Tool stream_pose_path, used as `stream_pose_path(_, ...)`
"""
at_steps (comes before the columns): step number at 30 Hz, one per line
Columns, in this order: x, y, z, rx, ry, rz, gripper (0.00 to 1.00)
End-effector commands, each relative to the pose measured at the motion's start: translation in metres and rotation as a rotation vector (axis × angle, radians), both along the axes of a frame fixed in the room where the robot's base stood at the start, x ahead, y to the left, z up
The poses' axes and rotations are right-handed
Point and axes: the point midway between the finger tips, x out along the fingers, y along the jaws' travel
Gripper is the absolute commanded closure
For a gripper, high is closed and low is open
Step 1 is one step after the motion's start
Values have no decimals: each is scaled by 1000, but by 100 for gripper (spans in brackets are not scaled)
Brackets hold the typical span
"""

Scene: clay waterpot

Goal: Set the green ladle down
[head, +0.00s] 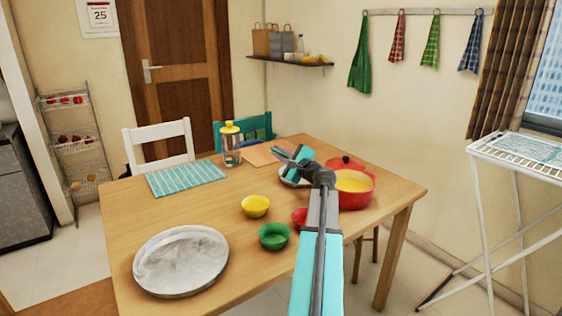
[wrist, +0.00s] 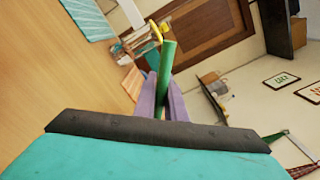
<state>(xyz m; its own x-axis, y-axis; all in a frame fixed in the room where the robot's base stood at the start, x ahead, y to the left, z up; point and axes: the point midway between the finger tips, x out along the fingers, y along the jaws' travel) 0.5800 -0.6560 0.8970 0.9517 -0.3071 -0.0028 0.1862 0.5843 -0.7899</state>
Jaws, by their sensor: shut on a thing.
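The green ladle shows in the wrist view as a green rod-like handle (wrist: 167,68). My gripper's purple fingers (wrist: 163,98) are shut on it. Its other end is hidden by my gripper. In the head view, my gripper (head: 281,152) is over the far right part of the wooden table (head: 205,222), to the left of the red pot. The ladle cannot be told apart from the gripper there. A pale dish (head: 290,181) lies below the gripper, partly covered by my arm.
The red pot (head: 357,199) holds yellow food; a red lid (head: 345,163) is behind it. A jar (head: 231,150) stands by a brown board (head: 262,156). A large plate (head: 181,261) is front left.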

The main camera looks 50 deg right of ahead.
Motion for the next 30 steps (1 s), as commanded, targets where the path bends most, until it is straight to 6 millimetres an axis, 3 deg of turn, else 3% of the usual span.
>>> stream_pose_path(9, 1, -2, -34, 1, 0, 0, 100)
stream_pose_path(24, 1, -3, -39, -1, 0, -1, 100)
stream_pose_path(25, 1, -3, -38, 0, 1, -1, 86)
stream_pose_path(27, 1, -3, -38, 0, 1, -1, 74)
stream_pose_path(30, 1, -3, -38, 0, 1, -1, 71)
